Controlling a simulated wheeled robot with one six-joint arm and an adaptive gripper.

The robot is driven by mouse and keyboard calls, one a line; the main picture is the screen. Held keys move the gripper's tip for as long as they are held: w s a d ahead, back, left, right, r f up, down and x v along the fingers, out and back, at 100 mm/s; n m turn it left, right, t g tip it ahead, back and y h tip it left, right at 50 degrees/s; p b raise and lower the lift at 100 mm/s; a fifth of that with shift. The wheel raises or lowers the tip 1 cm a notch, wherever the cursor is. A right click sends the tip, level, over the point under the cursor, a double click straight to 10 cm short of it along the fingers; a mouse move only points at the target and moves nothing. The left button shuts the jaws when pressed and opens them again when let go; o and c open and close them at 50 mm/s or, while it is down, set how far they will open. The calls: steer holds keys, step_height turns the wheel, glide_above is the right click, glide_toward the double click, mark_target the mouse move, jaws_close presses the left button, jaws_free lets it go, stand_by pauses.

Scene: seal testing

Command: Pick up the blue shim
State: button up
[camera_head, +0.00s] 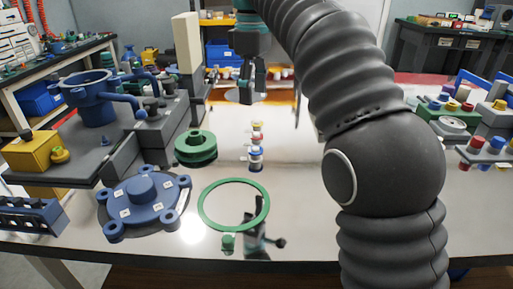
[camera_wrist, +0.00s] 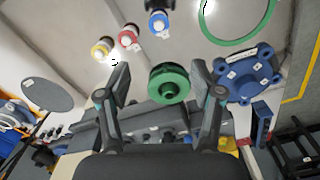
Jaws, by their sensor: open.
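The blue shim (camera_head: 256,151) is a small blue-and-white piece on the bright tabletop. It is nearest the front in a short row with a red piece (camera_head: 257,138) and a yellow piece (camera_head: 257,126). My gripper (camera_head: 246,92) hangs above and behind the row in the head view, apart from the shim. In the wrist view, my gripper (camera_wrist: 159,67) has its fingers spread, with nothing held between them.
A green spool (camera_head: 196,148) stands left of the row. A green ring (camera_head: 233,206) and a blue flanged cover (camera_head: 144,203) lie nearer the front. A blue valve body (camera_head: 92,100) is at left. Bare tabletop lies right of the row.

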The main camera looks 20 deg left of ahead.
glide_above(256, 148)
step_height(256, 148, down, 8)
steer(key=shift+w+r+b, duration=0.1)
steer(key=shift+r+b, duration=0.15)
steer(key=shift+b, duration=0.1)
steer(key=shift+f+b, duration=0.55)
steer(key=shift+f, duration=2.4)
steer(key=shift+f, duration=0.2)
steer(key=c, duration=0.8)
